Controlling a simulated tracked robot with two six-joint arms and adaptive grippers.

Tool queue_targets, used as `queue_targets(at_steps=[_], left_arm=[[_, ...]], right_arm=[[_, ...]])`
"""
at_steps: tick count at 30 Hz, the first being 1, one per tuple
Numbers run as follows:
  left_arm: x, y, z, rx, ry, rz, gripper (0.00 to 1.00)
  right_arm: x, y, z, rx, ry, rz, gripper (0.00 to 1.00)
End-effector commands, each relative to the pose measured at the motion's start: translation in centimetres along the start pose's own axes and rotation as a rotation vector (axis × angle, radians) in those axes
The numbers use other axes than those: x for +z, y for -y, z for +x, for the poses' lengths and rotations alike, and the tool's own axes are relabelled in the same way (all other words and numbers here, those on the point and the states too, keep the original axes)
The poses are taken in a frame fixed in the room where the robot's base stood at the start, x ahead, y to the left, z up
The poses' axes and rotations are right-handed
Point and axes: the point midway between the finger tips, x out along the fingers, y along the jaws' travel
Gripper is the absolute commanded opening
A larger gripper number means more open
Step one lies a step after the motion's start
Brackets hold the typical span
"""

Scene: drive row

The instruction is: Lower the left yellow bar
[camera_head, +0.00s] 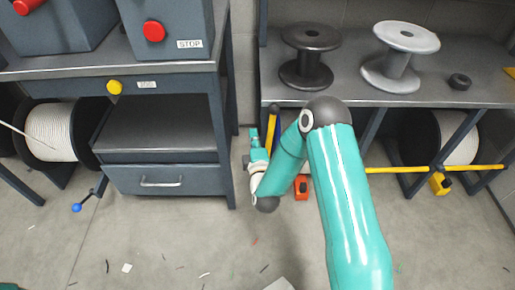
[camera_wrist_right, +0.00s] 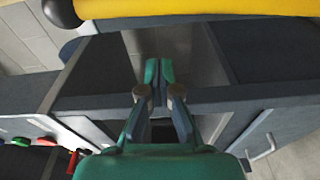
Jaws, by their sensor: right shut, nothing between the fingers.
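The left yellow bar (camera_head: 271,131) stands raised, close to upright, with a dark knob at its top, in front of the shelf with the spools. Its lower part is hidden behind my right arm. It also crosses the top of the right wrist view (camera_wrist_right: 205,9), dark knob at the left. My right gripper (camera_head: 254,134) is just left of the bar in the head view. Its fingertips (camera_wrist_right: 160,70) are together and empty, apart from the bar in the wrist view. My left gripper is out of view.
Another yellow bar (camera_head: 400,169) lies level at the right, with a yellow bracket (camera_head: 439,184). A red-orange bracket (camera_head: 301,188) is near my right arm. A dark cabinet (camera_head: 160,180) stands at left. The front floor is mostly clear, with scraps.

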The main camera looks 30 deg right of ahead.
Motion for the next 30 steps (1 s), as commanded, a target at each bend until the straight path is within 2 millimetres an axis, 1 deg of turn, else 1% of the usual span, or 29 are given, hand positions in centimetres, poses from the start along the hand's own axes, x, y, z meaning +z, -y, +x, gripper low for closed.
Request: queue_targets(at_steps=[1,3,5,6,9,13,24,25,30], left_arm=[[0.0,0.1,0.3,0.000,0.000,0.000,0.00],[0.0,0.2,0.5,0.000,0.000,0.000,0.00],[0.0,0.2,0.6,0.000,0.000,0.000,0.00],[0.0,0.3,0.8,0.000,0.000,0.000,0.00],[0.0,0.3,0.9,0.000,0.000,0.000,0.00],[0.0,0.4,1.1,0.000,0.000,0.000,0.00],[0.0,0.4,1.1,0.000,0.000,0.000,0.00],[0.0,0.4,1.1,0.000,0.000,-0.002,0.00],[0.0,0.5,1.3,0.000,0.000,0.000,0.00]], right_arm=[[0.1,0.0,1.2,0.005,0.002,0.001,0.00],[0.1,0.1,2.6,0.004,0.002,0.002,0.00],[0.4,0.1,3.3,0.001,0.003,0.001,0.00],[1.3,0.2,2.9,-0.002,0.005,0.000,0.00],[2.5,0.1,2.3,-0.002,0.003,0.000,0.00],[3.5,0.1,1.9,-0.001,0.001,0.000,0.00],[3.8,0.0,1.7,-0.001,-0.001,0.001,0.00],[4.3,0.0,2.0,0.000,-0.001,0.001,0.00],[3.6,0.1,1.8,0.000,-0.008,0.011,0.00]])
